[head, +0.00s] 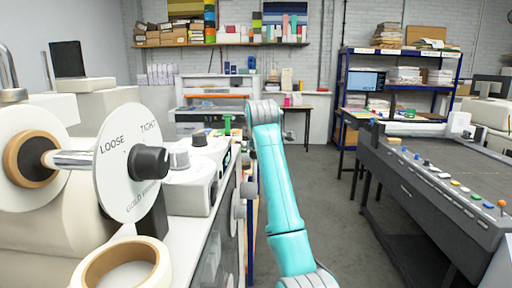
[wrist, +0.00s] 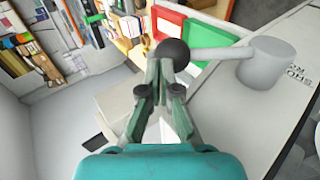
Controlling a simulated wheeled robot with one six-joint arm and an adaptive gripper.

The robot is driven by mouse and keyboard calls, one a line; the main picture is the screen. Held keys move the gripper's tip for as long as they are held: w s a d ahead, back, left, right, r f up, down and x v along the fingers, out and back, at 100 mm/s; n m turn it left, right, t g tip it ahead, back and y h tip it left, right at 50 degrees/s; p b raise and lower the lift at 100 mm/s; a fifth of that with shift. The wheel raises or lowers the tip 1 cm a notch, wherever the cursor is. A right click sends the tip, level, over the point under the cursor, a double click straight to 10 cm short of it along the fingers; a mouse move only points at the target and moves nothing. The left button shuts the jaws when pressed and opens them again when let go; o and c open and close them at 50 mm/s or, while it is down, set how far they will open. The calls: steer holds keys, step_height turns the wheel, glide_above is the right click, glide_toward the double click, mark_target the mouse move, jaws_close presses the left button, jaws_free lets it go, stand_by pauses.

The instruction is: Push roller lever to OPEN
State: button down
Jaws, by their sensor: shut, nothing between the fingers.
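The roller lever shows in the wrist view as a black ball knob (wrist: 172,52) on a pale rod (wrist: 222,53). The rod runs right to a light grey round hub (wrist: 267,62). My gripper (wrist: 166,72) is shut and empty, its fingertips at the lower edge of the knob in the picture. I cannot tell whether they touch it. A red-edged frame (wrist: 167,22) and a green-edged frame (wrist: 206,37) lie beyond the lever, and no OPEN label is readable. In the head view I cannot make out the gripper or the lever clearly.
A white disc marked LOOSE and TIGHT (head: 128,163) with a black knob stands at left, beside tape rolls (head: 122,266). A grey box with a dial (head: 193,165) stands behind it. A long grey machine (head: 430,190) is at right. The floor between (head: 345,210) is clear.

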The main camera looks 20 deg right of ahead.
steer(key=shift+w+d+f, duration=0.15)
steer(key=shift+w, duration=0.2)
steer(key=shift+f, duration=0.1)
stand_by(0.4)
steer(key=shift+s+r, duration=0.1)
steer(key=shift+r, duration=0.25)
steer(key=s+r, duration=0.7)
steer(key=r, duration=0.4)
steer(key=shift+s+a+r, duration=0.2)
steer(key=shift+s+a, duration=0.05)
steer(key=shift+a, duration=0.2)
